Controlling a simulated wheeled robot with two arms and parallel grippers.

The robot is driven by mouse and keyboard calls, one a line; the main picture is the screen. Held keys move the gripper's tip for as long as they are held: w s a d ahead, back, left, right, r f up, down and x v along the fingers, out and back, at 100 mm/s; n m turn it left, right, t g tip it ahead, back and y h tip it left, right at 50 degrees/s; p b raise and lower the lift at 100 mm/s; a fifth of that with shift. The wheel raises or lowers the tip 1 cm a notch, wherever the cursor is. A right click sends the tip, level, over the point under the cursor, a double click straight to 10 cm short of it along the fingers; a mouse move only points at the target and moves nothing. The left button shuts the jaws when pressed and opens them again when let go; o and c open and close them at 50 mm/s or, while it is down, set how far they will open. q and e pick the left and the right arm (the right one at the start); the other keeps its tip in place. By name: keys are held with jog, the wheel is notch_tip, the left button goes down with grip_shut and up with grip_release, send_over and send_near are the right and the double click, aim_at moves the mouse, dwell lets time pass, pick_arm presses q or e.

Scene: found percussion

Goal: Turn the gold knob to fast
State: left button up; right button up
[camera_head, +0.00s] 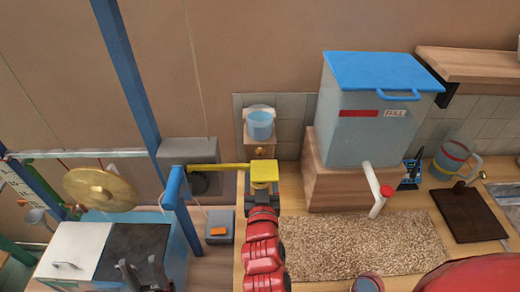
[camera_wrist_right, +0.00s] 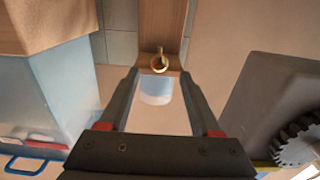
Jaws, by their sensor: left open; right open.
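The gold knob (camera_head: 260,151) is a small ring on the front of a wooden post, below a pale blue cup, in the head view. In the right wrist view the gold knob (camera_wrist_right: 159,63) shows upside down, near the line between my fingertips. My right gripper (camera_wrist_right: 158,76) is open, with nothing between its fingers; I cannot tell whether it touches the knob. In the head view its fingers are mostly hidden near a yellow block (camera_head: 265,172). My left gripper (camera_head: 145,274) is open and empty at the lower left. No speed marking is readable.
A blue-lidded tank (camera_head: 370,115) stands on a wooden block right of the post. A yellow bar (camera_head: 220,167) runs left from the yellow block. A grey box (camera_wrist_right: 265,105) with a toothed wheel (camera_wrist_right: 300,143) is beside my right gripper.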

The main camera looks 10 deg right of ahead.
aim_at(260, 149)
jog(key=w+d+p, duration=0.2)
jog(key=w+p, duration=0.1)
jog(key=w, duration=0.7)
jog(key=shift+w+d+r+p, duration=0.15)
jog(key=shift+w+p, duration=0.1)
jog(key=shift+p, duration=0.15)
jog(key=shift+c, duration=0.2)
grip_shut()
